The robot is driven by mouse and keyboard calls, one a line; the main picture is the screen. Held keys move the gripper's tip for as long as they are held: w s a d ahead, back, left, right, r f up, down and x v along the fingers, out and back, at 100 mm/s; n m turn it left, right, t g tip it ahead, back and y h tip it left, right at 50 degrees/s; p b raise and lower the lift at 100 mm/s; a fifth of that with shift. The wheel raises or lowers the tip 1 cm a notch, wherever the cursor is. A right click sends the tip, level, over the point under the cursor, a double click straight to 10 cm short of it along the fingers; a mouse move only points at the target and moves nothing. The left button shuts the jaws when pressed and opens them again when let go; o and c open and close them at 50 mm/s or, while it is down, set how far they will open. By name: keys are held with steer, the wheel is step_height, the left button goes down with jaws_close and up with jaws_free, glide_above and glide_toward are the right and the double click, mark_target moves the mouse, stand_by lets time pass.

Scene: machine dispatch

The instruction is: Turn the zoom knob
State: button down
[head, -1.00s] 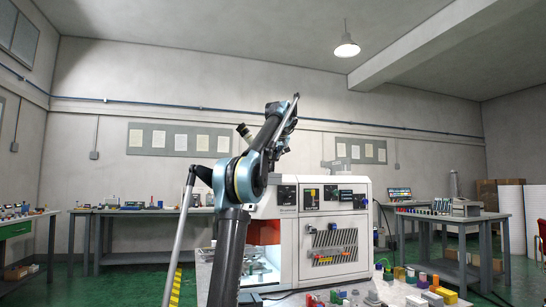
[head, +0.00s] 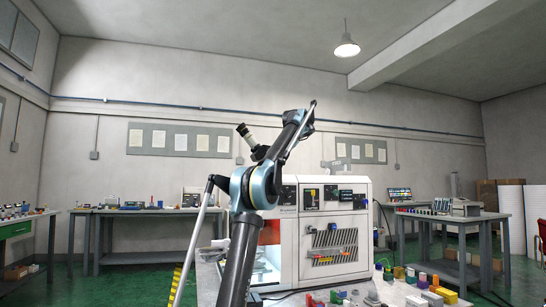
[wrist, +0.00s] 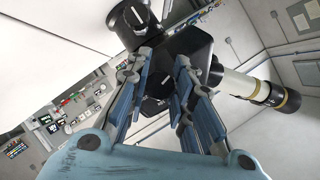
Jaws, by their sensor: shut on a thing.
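A microscope with a black body and a white-and-black eyepiece tube (wrist: 252,88) fills the upper middle of the wrist view. In the head view its eyepiece (head: 246,133) shows above my arm, left of the white machine; its body is mostly hidden there. In the wrist view my gripper (wrist: 161,62) reaches up to the black body, with its two blue-grey fingers on either side of a dark part (wrist: 157,86). It is shut on this part, which appears to be the zoom knob; the fingers hide much of it. The gripper is hidden behind my arm in the head view.
A white machine (head: 290,235) stands behind my arm on the right. Small coloured blocks (head: 421,281) lie on the bench before it. Workbenches stand at the left (head: 130,211) and right (head: 485,215).

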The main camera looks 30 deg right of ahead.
steer(key=shift+m, duration=0.3)
stand_by(0.4)
steer(key=c, duration=1.4)
jaws_free()
steer(key=shift+o, duration=0.2)
steer(key=v, duration=1.1)
steer(key=shift+s+d, duration=0.25)
steer(key=shift+s, duration=0.15)
